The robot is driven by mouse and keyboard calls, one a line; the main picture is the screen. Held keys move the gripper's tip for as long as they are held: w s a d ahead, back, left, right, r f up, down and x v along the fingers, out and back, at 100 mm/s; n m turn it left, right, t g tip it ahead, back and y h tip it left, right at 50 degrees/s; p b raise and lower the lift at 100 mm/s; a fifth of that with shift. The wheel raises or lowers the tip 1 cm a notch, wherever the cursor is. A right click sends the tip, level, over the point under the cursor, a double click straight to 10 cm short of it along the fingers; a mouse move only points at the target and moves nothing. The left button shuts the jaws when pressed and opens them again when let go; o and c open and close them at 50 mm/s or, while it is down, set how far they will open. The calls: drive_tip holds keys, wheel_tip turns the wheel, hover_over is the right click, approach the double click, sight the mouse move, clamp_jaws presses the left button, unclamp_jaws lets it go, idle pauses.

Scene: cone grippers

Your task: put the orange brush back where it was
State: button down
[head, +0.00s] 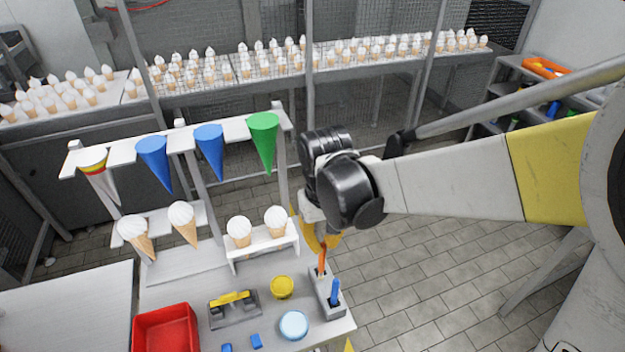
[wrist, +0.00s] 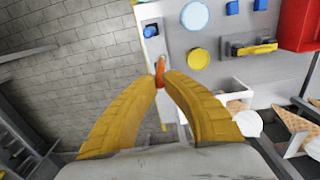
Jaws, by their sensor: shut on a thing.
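The orange brush (head: 322,260) is upright at the far part of the grey brush holder (head: 333,310), on the right edge of the table. Its lower end meets the holder's top; I cannot tell how deep it sits. A blue brush (head: 334,292) stands in the nearer part of the holder. My gripper (head: 320,242) is just above and behind the holder, its yellow fingers partly hidden by my wrist. In the wrist view, my gripper (wrist: 161,82) is shut on the orange brush (wrist: 159,66), with the holder (wrist: 150,45) beyond it.
Left of the holder are a yellow round cup (head: 282,287), a light blue round dish (head: 294,325), a grey tray with a yellow tool (head: 233,308) and a red bin (head: 166,330). A small white cone stand (head: 262,255) is close by. Open floor lies right of the table.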

wheel_tip(320, 180, down, 6)
drive_tip(key=w+b, duration=0.1)
drive_tip(key=w, duration=0.2)
drive_tip(key=shift+b, duration=0.35)
drive_tip(key=c, duration=1.6)
unclamp_jaws()
drive_tip(key=shift+r, duration=0.15)
drive_tip(key=shift+o, duration=0.2)
drive_tip(key=shift+s, duration=0.1)
drive_tip(key=shift+r, duration=0.1)
wheel_tip(320, 180, up, 11)
drive_tip(key=p, duration=0.3)
drive_tip(key=s+d+r+m+t, duration=0.1)
drive_tip(key=s+d+r+t, duration=0.2)
drive_tip(key=s+d, duration=0.2)
drive_tip(key=s+d+r+m+t, duration=0.2)
drive_tip(key=s+d+r+t, duration=0.1)
drive_tip(key=d, duration=0.5)
drive_tip(key=shift+s+d+r+t, duration=0.25)
drive_tip(key=shift+s+t, duration=0.25)
drive_tip(key=shift+s, duration=0.85)
